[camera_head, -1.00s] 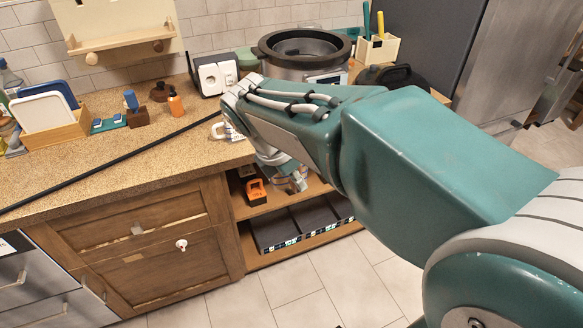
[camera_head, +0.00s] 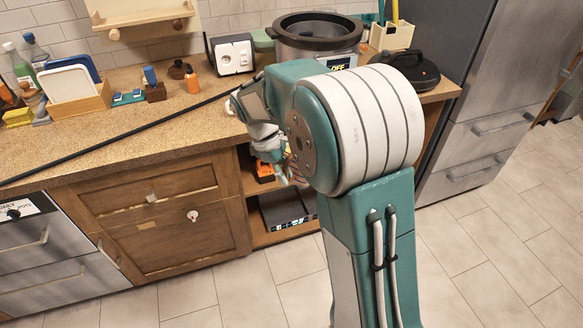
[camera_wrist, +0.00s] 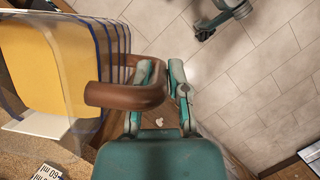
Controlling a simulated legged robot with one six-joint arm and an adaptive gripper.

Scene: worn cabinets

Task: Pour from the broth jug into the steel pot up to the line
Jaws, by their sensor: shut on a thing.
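The clear jug with yellow broth (camera_wrist: 40,65) fills the left of the wrist view. Its thick brown handle (camera_wrist: 122,95) lies between the teal fingers of my gripper (camera_wrist: 162,75), which is shut on it. In the head view my gripper (camera_head: 278,172) is low in front of the cabinet's open shelves, and my arm hides the jug. The steel pot (camera_head: 297,55) with a wide black rim stands at the back of the counter, above and beyond my gripper. Its lid is off. No fill line can be made out, and the pot's contents cannot be told.
A black lid (camera_head: 408,72) lies right of the pot. A white socket box (camera_head: 232,55) stands left of it. A utensil holder (camera_head: 391,37) is behind. The counter's front left is mostly clear.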

